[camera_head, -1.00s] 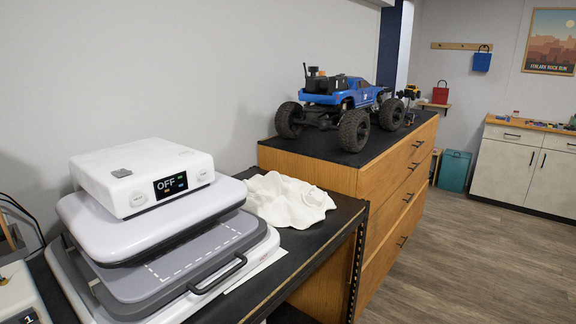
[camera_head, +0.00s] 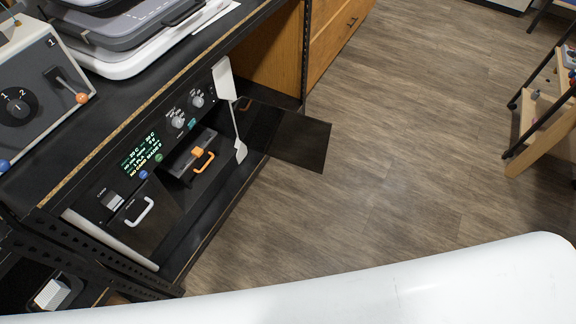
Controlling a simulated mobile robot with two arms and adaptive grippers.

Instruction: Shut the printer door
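The printer (camera_head: 140,180) sits on a shelf under the black bench, with a lit display, round knobs and a dark front. Its door appears to be the dark, see-through panel (camera_head: 300,138) that stands open, sticking out over the floor at the right side of the printer. A white upright strip (camera_head: 228,90) is near the door's inner edge. An orange handle (camera_head: 203,158) shows in the printer's front opening. A white handle (camera_head: 140,212) shows on the front at lower left. Neither of my grippers is in view.
A grey control box (camera_head: 32,95) and a flat press (camera_head: 130,40) stand on the bench above. A wooden cabinet (camera_head: 335,30) is behind the door. Wooden floor (camera_head: 400,150) is clear to the right, up to a wooden rack (camera_head: 548,120). A white part of my body fills the bottom.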

